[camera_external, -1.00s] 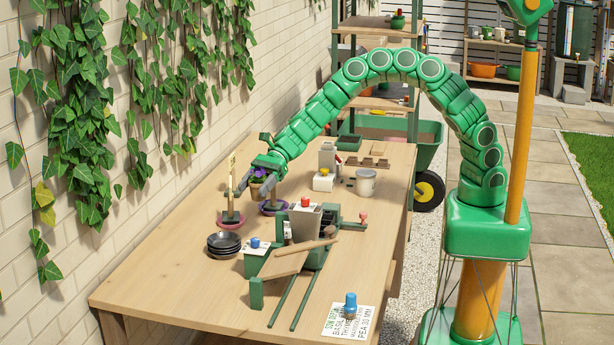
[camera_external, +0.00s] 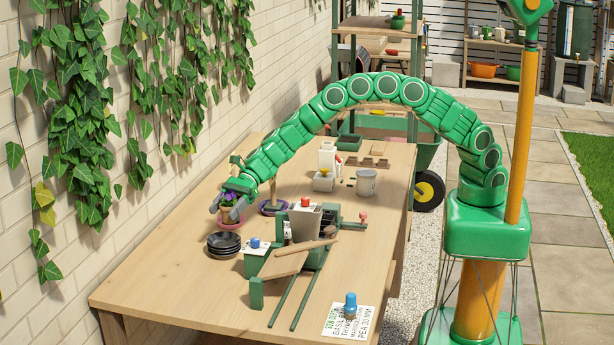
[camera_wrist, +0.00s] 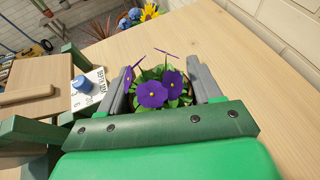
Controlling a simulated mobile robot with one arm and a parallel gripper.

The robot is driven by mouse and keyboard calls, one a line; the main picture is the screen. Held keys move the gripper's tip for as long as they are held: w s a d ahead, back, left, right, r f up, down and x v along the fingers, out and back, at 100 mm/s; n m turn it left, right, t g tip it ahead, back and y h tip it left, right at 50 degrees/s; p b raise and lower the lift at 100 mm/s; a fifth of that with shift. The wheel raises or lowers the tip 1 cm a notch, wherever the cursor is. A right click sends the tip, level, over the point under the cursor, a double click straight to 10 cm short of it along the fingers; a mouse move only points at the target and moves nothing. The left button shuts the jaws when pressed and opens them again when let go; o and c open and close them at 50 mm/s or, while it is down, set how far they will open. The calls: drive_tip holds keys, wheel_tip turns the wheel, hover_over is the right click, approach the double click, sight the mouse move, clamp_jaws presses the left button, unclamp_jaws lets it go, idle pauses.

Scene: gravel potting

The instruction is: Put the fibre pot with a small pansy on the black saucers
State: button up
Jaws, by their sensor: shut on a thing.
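My gripper (camera_external: 231,207) is shut on the fibre pot (camera_external: 229,216), which holds a small pansy with purple flowers and green leaves. In the wrist view the pansy (camera_wrist: 155,92) shows between the two grey fingers (camera_wrist: 160,87), and its flowers hide most of the pot. The black saucers (camera_external: 224,246) are a small stack near the left edge of the table, just in front of and below the gripper in the external view. The pot looks held above the table, behind the stack. The saucers are not visible in the wrist view.
The table's front left (camera_external: 180,290) is clear.

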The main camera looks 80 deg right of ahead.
drive_tip(key=shift+w+a+f, duration=0.3)
drive_tip(key=shift+w+f, duration=0.45)
drive_tip(key=shift+f, duration=0.1)
drive_tip(key=shift+w+a+f, duration=0.2)
drive_tip(key=shift+f, duration=1.7)
drive_tip(key=shift+f, duration=0.1)
drive_tip(key=o, duration=1.1)
